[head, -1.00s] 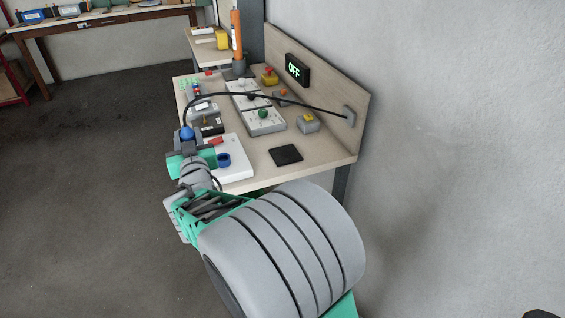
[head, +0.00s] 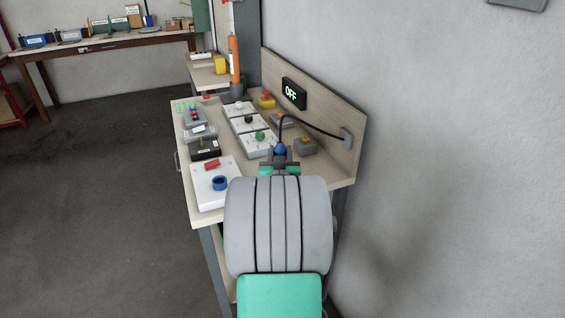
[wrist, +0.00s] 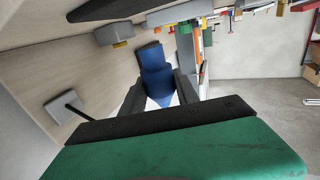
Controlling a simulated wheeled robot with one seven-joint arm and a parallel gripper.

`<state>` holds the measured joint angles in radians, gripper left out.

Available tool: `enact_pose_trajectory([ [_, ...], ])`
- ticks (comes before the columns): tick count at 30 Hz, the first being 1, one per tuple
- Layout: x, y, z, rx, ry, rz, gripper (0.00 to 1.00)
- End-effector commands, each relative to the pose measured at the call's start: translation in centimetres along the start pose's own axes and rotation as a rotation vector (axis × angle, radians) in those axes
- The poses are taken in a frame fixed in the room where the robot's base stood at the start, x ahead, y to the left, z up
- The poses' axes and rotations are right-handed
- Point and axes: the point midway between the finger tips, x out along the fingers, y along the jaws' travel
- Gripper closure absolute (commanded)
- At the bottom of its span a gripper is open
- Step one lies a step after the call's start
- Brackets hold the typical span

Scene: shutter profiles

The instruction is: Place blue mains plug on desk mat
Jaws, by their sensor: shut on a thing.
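The blue mains plug (head: 281,149) is held in my gripper (head: 280,160), above the right front of the desk. Its black cable arcs up and right to the grey wall outlet (head: 346,136). In the wrist view the plug (wrist: 156,76) sits between the two dark fingers, which are shut on it. The desk mat is hidden behind my gripper and arm in the head view. A dark flat slab in the upside-down wrist view, seemingly the desk mat (wrist: 98,10), lies on the desk, apart from the plug.
A white board with a blue ring socket (head: 220,183) is at the front left. A grey box with a yellow button (head: 305,145) stands just right of my gripper. White switch panels (head: 247,124) lie beyond.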

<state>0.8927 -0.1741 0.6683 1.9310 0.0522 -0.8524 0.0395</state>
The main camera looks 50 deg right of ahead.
Motion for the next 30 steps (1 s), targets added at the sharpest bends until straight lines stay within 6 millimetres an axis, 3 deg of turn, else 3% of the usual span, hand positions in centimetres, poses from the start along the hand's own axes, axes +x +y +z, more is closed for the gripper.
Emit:
enact_pose_trajectory([
  [4,0.4,1.1,1.4,0.002,0.0,0.002,1.0],
  [9,0.3,0.8,4.0,0.001,0.001,-0.001,1.0],
  [18,0.3,0.8,4.3,0.0,0.003,-0.001,1.0],
  [19,0.3,0.8,4.3,0.0,0.002,-0.001,0.63],
  [27,0.3,0.8,4.2,0.0,0.002,-0.001,0.41],
  [30,0.3,0.8,4.2,0.0,0.002,-0.001,0.41],
])
